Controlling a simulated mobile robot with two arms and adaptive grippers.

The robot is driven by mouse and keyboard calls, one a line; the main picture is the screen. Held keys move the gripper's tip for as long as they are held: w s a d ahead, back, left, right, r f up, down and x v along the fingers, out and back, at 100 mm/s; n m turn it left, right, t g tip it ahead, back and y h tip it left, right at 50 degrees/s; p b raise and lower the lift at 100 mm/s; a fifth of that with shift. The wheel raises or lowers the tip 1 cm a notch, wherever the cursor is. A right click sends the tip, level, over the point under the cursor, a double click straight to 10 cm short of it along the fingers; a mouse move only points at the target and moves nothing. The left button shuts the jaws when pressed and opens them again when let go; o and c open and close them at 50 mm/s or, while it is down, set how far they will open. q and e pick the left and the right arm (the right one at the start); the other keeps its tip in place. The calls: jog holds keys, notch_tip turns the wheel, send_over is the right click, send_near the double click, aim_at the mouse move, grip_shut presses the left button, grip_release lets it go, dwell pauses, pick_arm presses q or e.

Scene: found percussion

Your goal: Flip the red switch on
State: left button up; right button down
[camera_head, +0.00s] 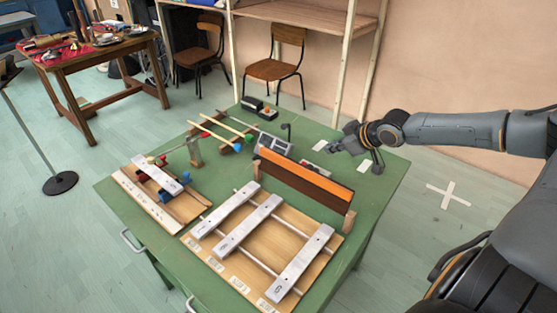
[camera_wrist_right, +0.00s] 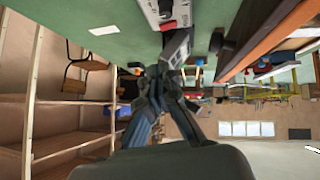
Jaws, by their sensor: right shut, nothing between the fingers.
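A grey and white control box (camera_head: 273,143) stands on the green table near its far side, behind an orange and brown board. In the right wrist view, a box (camera_wrist_right: 154,12) with a small red part (camera_wrist_right: 168,25), which looks like the red switch, shows at the top. I cannot tell whether the switch is on or off. My right gripper (camera_head: 334,147) is shut and empty, to the right of the control box and apart from it in the head view. Its fingers (camera_wrist_right: 166,76) point toward the box in the right wrist view. My left gripper is not in view.
The orange and brown board (camera_head: 305,180) stands upright close to my right gripper. Metal bars lie on a wooden frame (camera_head: 262,238) in front. Mallets (camera_head: 224,127) lie on the left back. Table surface is bare at the right edge (camera_head: 385,190).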

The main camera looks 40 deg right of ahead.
jog(key=w+f, duration=0.2)
jog(key=w+a+f+b, duration=0.1)
jog(key=w+f, duration=0.1)
jog(key=w, duration=0.1)
jog(key=w+a+f, duration=0.1)
jog(key=w, duration=0.2)
jog(key=shift+w+a+f+b, duration=0.1)
jog(key=shift+a+f+b, duration=0.15)
jog(key=shift+f+b, duration=0.15)
jog(key=f, duration=0.2)
jog(key=shift+d+f, duration=0.3)
jog(key=shift+f, duration=0.05)
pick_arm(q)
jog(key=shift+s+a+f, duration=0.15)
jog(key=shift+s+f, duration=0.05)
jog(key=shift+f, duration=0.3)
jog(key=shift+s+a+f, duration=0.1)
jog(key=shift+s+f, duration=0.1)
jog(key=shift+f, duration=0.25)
pick_arm(e)
jog(key=shift+d+f, duration=0.2)
jog(key=shift+f, duration=0.45)
